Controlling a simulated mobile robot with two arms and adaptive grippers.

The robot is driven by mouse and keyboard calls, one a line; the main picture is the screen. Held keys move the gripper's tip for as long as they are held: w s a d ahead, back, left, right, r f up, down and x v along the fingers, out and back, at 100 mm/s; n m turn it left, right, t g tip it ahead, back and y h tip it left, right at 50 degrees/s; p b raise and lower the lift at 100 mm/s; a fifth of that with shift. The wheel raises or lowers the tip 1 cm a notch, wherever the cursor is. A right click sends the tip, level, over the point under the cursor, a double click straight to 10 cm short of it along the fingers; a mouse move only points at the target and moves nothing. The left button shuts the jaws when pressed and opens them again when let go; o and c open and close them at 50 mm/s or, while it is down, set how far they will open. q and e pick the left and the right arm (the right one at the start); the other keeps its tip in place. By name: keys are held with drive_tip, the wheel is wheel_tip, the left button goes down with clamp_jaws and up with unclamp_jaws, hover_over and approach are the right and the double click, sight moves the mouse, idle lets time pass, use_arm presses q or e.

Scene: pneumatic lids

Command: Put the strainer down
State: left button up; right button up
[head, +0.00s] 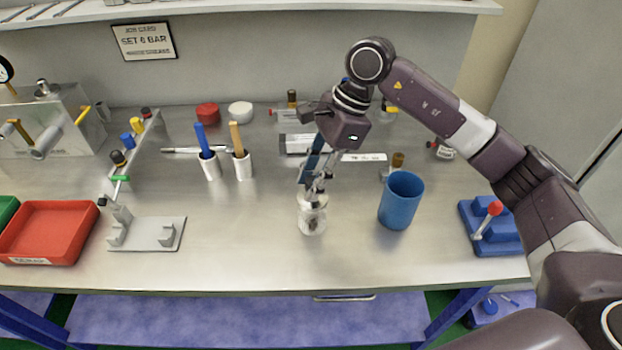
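My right gripper (318,182) points down over a small clear jar (313,221) standing upright near the front middle of the steel bench. Its fingertips are at the jar's mouth. Small grey parts and the fingers overlap there, so I cannot tell whether the fingers are shut on something or apart. I cannot make out the strainer for certain; a dark grey mass shows through the jar's clear wall. My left gripper is not in view.
A blue cup (401,203) stands close right of the jar. Two white holders (209,166) with blue and yellow handles stand behind left. A grey cradle plate (147,236) and red tray (47,234) are further left. The bench between plate and jar is clear.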

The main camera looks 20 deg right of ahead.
drive_tip(key=shift+o, duration=0.6)
drive_tip(key=shift+r, duration=0.25)
drive_tip(key=shift+w+d+r, duration=0.1)
drive_tip(key=shift+d+r, duration=0.1)
drive_tip(key=shift+r, duration=0.1)
drive_tip(key=b+v, duration=0.3)
drive_tip(key=v, duration=0.8)
drive_tip(key=shift+r, duration=0.1)
